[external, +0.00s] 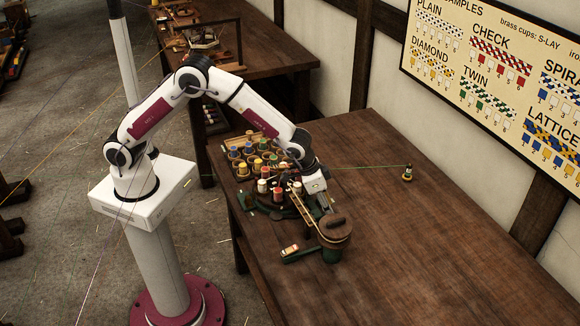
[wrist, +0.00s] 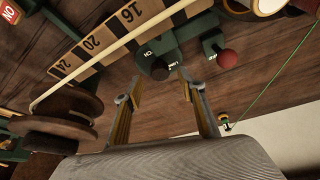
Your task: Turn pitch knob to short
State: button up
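The pitch knob (wrist: 160,70) is a dark round knob on a green mount in the upper middle of the wrist view. Small white lettering beside it is only partly legible, so I cannot tell its setting. My gripper (wrist: 160,78) is open, with its two fingers apart and nothing clearly between them. The knob lies just beyond and between the fingertips in the picture; I cannot tell whether they touch it. In the external view my gripper (external: 325,205) is low over the green machine (external: 331,256), and I cannot make out the knob there.
A red ball-ended lever (wrist: 227,58) stands right of the knob. A numbered scale (wrist: 107,37) and a pale rod (wrist: 120,42) run to its left, near a brown round drum (wrist: 62,104). Spools (external: 250,160) crowd the table's left; its right side (external: 430,240) is mostly clear.

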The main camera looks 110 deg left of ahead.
jog(key=shift+x, duration=1.45)
jog(key=c, duration=1.1)
